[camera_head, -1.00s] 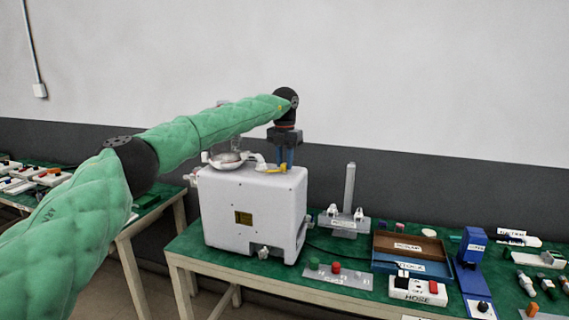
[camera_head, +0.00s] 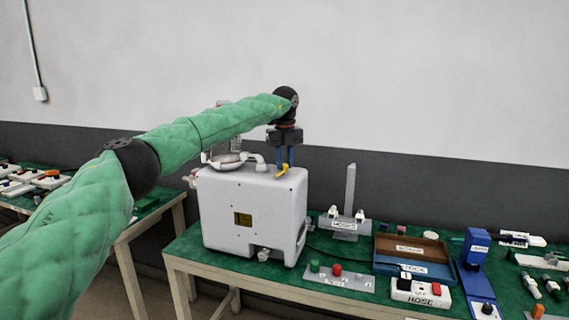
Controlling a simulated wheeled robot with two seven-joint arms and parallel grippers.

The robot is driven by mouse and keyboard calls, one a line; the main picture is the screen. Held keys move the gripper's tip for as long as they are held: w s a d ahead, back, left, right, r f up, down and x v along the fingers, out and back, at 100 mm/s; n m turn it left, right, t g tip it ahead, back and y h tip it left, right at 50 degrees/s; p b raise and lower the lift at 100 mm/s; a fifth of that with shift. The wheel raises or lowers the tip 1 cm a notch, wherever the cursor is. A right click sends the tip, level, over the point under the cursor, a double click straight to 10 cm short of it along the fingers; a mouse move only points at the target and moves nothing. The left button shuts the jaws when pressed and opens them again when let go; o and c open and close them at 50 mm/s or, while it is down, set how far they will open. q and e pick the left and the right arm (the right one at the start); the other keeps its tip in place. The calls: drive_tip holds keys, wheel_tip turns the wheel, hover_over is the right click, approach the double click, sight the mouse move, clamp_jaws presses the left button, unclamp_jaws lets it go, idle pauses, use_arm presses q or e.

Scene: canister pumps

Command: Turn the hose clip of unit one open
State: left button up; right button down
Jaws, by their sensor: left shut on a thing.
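A white canister pump (camera_head: 270,218) stands on the green-topped bench, with a yellow label on its front and a white pipe fitting on its top. A small yellow clip (camera_head: 281,173) sits at the top right of the pump, beside the fitting. My left gripper (camera_head: 284,163) points down from above with its blue fingers shut on the yellow clip. The fingers hide part of the clip. No unit number can be read on the pump. My right gripper is not in view.
Right of the pump stand a grey post on a labelled base (camera_head: 349,205), a brown and blue tray (camera_head: 411,250), a white switch box (camera_head: 420,291) and a blue stand (camera_head: 470,262). A button plate (camera_head: 338,279) lies in front. Another bench (camera_head: 150,214) is at left.

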use_arm(q)
drive_tip(key=shift+r+n, duration=0.1)
drive_tip(key=shift+n, duration=0.5)
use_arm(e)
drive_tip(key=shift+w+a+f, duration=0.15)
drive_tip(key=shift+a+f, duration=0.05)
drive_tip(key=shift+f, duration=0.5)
use_arm(q)
drive_tip(key=o, duration=1)
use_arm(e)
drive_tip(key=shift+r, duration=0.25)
